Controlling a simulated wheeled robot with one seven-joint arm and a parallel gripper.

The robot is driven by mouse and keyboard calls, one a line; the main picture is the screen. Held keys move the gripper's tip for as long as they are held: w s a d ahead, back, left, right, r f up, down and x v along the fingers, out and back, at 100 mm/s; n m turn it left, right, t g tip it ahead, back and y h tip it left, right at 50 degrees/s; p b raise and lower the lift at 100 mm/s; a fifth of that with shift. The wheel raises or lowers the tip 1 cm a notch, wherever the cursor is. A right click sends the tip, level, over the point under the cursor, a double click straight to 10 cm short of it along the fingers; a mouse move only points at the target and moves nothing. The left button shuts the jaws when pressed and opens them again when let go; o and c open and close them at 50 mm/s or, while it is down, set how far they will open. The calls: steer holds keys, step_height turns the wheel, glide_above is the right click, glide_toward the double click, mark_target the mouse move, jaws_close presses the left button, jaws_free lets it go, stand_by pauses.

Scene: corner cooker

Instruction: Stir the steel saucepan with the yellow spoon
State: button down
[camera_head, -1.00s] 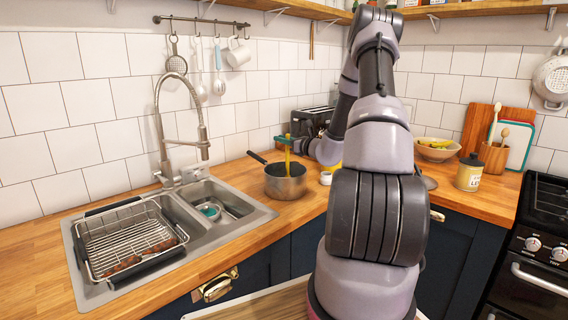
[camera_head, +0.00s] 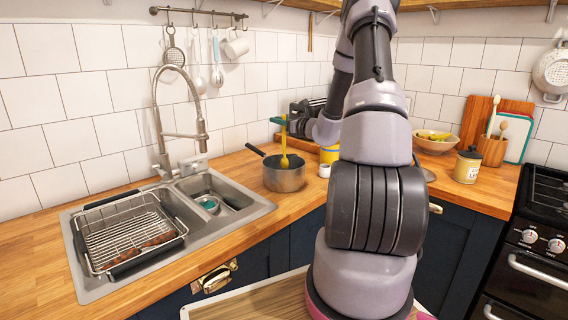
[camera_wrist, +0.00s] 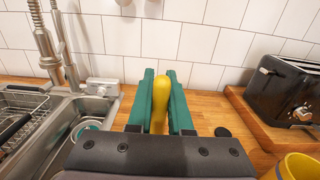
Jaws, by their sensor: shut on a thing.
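The steel saucepan (camera_head: 285,182) stands on the wooden worktop right of the sink, its dark handle (camera_head: 256,150) pointing back left. The yellow spoon (camera_head: 284,147) hangs upright over the pan. Its lower end shows against the pan's opening; I cannot tell whether it touches the inside. My gripper (camera_head: 280,122) is above the pan, its green fingers shut on the spoon's upper part. In the wrist view the yellow handle end (camera_wrist: 160,95) sits between the two green fingers of my gripper (camera_wrist: 161,105). The pan is hidden in that view.
The sink (camera_head: 240,212) with a wire dish rack (camera_head: 130,238) is to the left. A small white cup (camera_head: 324,171) and a yellow container (camera_head: 329,154) stand close right of the pan. The black toaster (camera_wrist: 283,90) is at the back right.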

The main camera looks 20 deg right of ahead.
step_height(320, 180, up, 8)
steer(key=shift+r, duration=0.25)
stand_by(0.7)
